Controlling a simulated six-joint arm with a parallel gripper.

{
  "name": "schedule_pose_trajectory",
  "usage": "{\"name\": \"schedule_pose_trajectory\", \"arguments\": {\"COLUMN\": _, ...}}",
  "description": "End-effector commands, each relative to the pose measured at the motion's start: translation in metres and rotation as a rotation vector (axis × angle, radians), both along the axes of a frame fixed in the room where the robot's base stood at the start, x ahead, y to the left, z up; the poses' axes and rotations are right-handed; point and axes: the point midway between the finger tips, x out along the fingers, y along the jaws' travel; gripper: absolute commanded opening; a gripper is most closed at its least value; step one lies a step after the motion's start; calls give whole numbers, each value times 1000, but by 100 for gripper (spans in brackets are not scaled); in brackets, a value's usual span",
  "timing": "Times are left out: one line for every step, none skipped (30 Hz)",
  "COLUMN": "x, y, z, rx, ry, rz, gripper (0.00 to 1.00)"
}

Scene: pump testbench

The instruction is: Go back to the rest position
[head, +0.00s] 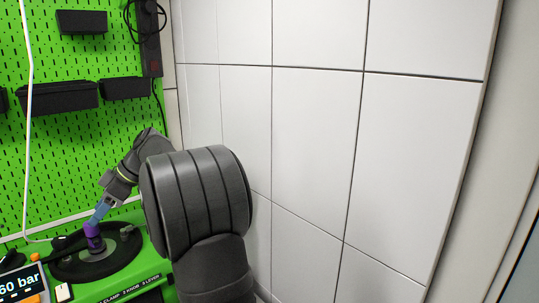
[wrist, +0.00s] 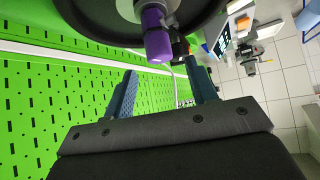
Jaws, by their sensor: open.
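My gripper (head: 102,212) is at the lower left in the head view, tilted downward over the green testbench (head: 140,267). In the wrist view my gripper (wrist: 160,72) has its two blue fingers spread wide, with nothing held between them. A purple cylindrical part (head: 93,238) stands on the round black plate (head: 66,268) just below the fingers. The purple part (wrist: 156,38) also shows in the wrist view, just beyond the fingertips. Whether a finger touches it cannot be told from the head view.
A green pegboard (head: 100,135) with black bins (head: 58,97) stands behind the bench. A display (head: 20,284) reading "60 bar" is at the lower left. A white tiled wall (head: 315,130) fills the right side. A white cable (head: 28,130) hangs at the left.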

Motion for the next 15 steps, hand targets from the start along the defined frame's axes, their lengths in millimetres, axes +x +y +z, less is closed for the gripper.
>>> {"name": "schedule_pose_trajectory", "arguments": {"x": 4, "y": -7, "z": 9, "rx": 3, "ry": -3, "rz": -3, "gripper": 52}}
{"name": "schedule_pose_trajectory", "arguments": {"x": 6, "y": -11, "z": 13, "rx": 3, "ry": -3, "rz": -3, "gripper": 52}}
{"name": "schedule_pose_trajectory", "arguments": {"x": 8, "y": -16, "z": 18, "rx": 2, "ry": -4, "rz": -3, "gripper": 52}}
{"name": "schedule_pose_trajectory", "arguments": {"x": 8, "y": -18, "z": 22, "rx": 0, "ry": -8, "rz": 1, "gripper": 52}}
{"name": "schedule_pose_trajectory", "arguments": {"x": 3, "y": -16, "z": 27, "rx": -12, "ry": -34, "rz": 21, "gripper": 52}}
{"name": "schedule_pose_trajectory", "arguments": {"x": 1, "y": -16, "z": 31, "rx": -24, "ry": -60, "rz": 36, "gripper": 52}}
{"name": "schedule_pose_trajectory", "arguments": {"x": -1, "y": -16, "z": 34, "rx": -34, "ry": -78, "rz": 47, "gripper": 52}}
{"name": "schedule_pose_trajectory", "arguments": {"x": -2, "y": -16, "z": 37, "rx": -41, "ry": -94, "rz": 56, "gripper": 52}}
{"name": "schedule_pose_trajectory", "arguments": {"x": -3, "y": -17, "z": 40, "rx": -50, "ry": -114, "rz": 65, "gripper": 52}}
{"name": "schedule_pose_trajectory", "arguments": {"x": -4, "y": -17, "z": 42, "rx": -56, "ry": -126, "rz": 72, "gripper": 52}}
{"name": "schedule_pose_trajectory", "arguments": {"x": -5, "y": -18, "z": 44, "rx": -61, "ry": -137, "rz": 78, "gripper": 52}}
{"name": "schedule_pose_trajectory", "arguments": {"x": -5, "y": -18, "z": 46, "rx": -67, "ry": -149, "rz": 84, "gripper": 52}}
{"name": "schedule_pose_trajectory", "arguments": {"x": -6, "y": -18, "z": 47, "rx": -71, "ry": -155, "rz": 89, "gripper": 52}}
{"name": "schedule_pose_trajectory", "arguments": {"x": -7, "y": -18, "z": 48, "rx": -74, "ry": -160, "rz": 92, "gripper": 52}}
{"name": "schedule_pose_trajectory", "arguments": {"x": -7, "y": -18, "z": 49, "rx": -78, "ry": -166, "rz": 95, "gripper": 52}}
